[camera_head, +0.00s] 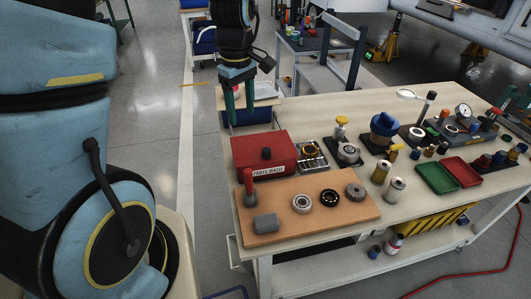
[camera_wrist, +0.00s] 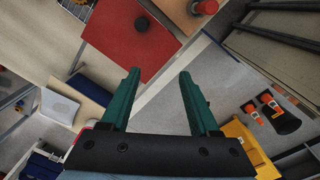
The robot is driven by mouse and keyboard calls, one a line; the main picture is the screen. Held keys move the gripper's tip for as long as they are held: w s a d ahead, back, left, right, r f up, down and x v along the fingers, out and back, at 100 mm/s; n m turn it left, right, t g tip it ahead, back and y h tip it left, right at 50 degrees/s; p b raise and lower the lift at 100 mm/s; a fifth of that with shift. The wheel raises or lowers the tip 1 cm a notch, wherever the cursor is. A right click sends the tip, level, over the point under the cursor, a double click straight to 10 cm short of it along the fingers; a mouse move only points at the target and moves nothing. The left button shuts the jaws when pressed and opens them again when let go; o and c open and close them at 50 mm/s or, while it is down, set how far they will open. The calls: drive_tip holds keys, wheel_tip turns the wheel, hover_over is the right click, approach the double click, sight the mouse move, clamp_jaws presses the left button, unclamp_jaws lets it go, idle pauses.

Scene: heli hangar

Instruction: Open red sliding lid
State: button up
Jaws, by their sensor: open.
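A red lid (camera_head: 254,157) with a black knob (camera_head: 267,153) lies on a box labelled "PARTS WASH" at the left part of the workbench (camera_head: 437,123). Beside its right side is a metal tray (camera_head: 312,157) with a ring-shaped part. The red lid (camera_wrist: 128,36) and its black knob (camera_wrist: 142,24) also show at the top of the wrist view. My gripper (camera_head: 239,117) hangs behind the box, above the bench's far left edge, apart from the lid. In the wrist view my gripper (camera_wrist: 158,75) has its green fingers spread wide with nothing between them.
A wooden board (camera_head: 321,222) in front of the box holds several rings, a grey block and a red-topped tool (camera_head: 249,186). To the right stand a blue-capped part (camera_head: 383,125), cans, a green tray (camera_head: 436,178) and a red tray (camera_head: 464,172).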

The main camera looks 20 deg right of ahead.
drive_tip(key=n, duration=0.2)
hover_over(266, 149)
wheel_tip(266, 149, down, 2)
wheel_tip(266, 149, down, 11)
drive_tip(key=shift+s+f+p, duration=0.1)
drive_tip(key=shift+s+p, duration=0.05)
drive_tip(key=shift+p, duration=0.75)
clamp_jaws()
idle(0.7)
